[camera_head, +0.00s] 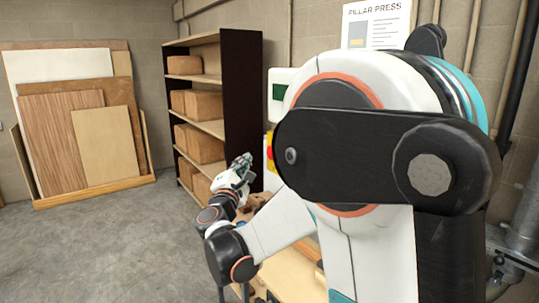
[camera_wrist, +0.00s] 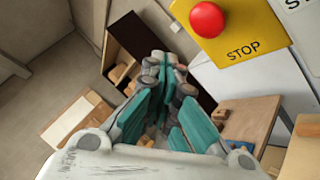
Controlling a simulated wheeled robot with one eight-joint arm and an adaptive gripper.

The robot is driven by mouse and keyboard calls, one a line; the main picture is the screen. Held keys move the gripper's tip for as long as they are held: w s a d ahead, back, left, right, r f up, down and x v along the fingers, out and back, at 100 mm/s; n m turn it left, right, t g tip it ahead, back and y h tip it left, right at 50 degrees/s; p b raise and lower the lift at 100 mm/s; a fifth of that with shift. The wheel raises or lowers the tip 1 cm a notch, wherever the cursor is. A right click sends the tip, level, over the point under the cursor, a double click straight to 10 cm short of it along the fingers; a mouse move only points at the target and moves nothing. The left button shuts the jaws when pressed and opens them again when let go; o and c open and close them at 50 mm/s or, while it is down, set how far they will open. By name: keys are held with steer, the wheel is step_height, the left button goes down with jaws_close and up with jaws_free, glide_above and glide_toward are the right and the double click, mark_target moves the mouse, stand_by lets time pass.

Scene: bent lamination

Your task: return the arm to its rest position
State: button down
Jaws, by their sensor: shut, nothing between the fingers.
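My gripper (camera_head: 243,160) is raised in front of the shelf in the head view, at the end of my bent arm, with its fingers pointing up and to the right. In the wrist view my gripper (camera_wrist: 165,62) has teal-padded fingers that come together at the tips. It is shut and holds nothing. My arm's large white and black links fill the right half of the head view and hide much of the machine and bench behind them.
Wood panels (camera_head: 75,125) lean at the left wall. A yellow stop panel (camera_wrist: 240,32) with a red button is close by in the wrist view. A wooden bench (camera_wrist: 250,118) lies below it. The grey floor (camera_head: 110,245) at left is clear.

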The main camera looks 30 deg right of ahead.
stand_by(0.3)
steer(key=s+a+f+m+g+y+b, duration=0.2)
steer(key=s+f+m+g+y+b, duration=0.4)
steer(key=s+f+m+b, duration=0.75)
steer(key=s+a+f+m+g+y+b, duration=0.1)
steer(key=s+a+f+y+b, duration=0.1)
steer(key=s+a+f+y, duration=0.2)
steer(key=s+a+f+m+y+b, duration=0.1)
steer(key=s+a+f+y+b, duration=0.2)
steer(key=s+a+f, duration=0.8)
step_height(320, 180, down, 5)
steer(key=shift+s+a+f+g+y, duration=0.15)
steer(key=shift+s+g+y, duration=0.4)
steer(key=shift+s, duration=0.7)
steer(key=shift+t, duration=0.25)
